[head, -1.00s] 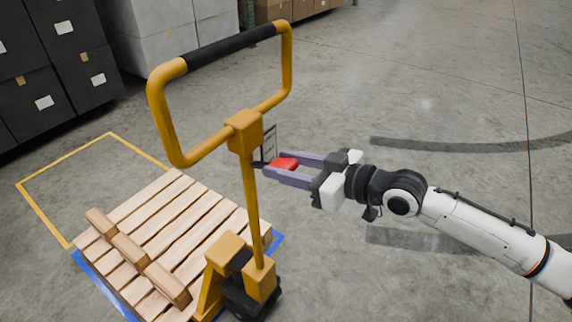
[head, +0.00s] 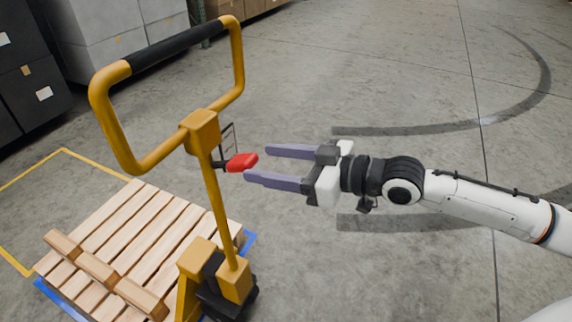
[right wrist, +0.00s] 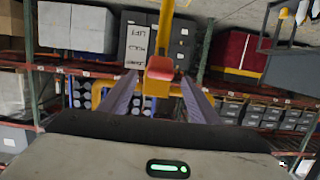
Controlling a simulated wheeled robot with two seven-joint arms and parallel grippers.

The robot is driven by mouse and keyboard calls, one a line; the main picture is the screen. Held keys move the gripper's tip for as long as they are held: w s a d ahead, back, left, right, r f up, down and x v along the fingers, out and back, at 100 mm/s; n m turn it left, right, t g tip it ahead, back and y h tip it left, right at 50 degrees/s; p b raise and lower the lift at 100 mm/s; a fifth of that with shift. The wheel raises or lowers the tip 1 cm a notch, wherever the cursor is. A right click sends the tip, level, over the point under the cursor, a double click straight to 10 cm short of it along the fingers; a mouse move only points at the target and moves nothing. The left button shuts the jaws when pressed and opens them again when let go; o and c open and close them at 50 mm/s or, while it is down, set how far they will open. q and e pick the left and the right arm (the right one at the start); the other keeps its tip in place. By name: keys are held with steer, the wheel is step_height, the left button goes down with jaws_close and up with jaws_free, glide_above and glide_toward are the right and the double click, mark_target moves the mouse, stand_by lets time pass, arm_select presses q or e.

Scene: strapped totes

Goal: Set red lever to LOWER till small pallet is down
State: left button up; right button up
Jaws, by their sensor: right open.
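The red lever (head: 242,162) sticks out to the right from the yellow pallet truck's post (head: 219,205), just below its handle. My right gripper (head: 256,163) is open, its two fingertips just to the right of the lever's red end, and it holds nothing. In the right wrist view the red lever (right wrist: 160,68) shows between the far ends of the fingers. A label plate (right wrist: 137,40) there reads LIFT and HOLD; the rest is hard to read. The small wooden pallet (head: 130,230) sits at the truck; its height off the floor is unclear. My left gripper is out of view.
Dark and grey boxes (head: 110,30) stand at the back left. The floor to the right is open.

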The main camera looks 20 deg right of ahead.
steer(key=shift+v, duration=2.15)
steer(key=shift+a, duration=0.1)
steer(key=s+a+f+m+h, duration=0.15)
steer(key=a+f, duration=0.25)
steer(key=f, duration=0.6)
steer(key=s+d+f+m+g+h, duration=0.1)
steer(key=s+f+m+h, duration=0.1)
steer(key=s+f, duration=0.7)
steer(key=s+d+f+m+g+h, duration=0.1)
steer(key=s+f+m+h, duration=0.2)
steer(key=s+f, duration=0.6)
step_height(320, 180, down, 8)
steer(key=shift+s+d+r+g+h, duration=0.15)
steer(key=shift+s+d+g+h, duration=0.2)
steer(key=shift+h, duration=0.5)
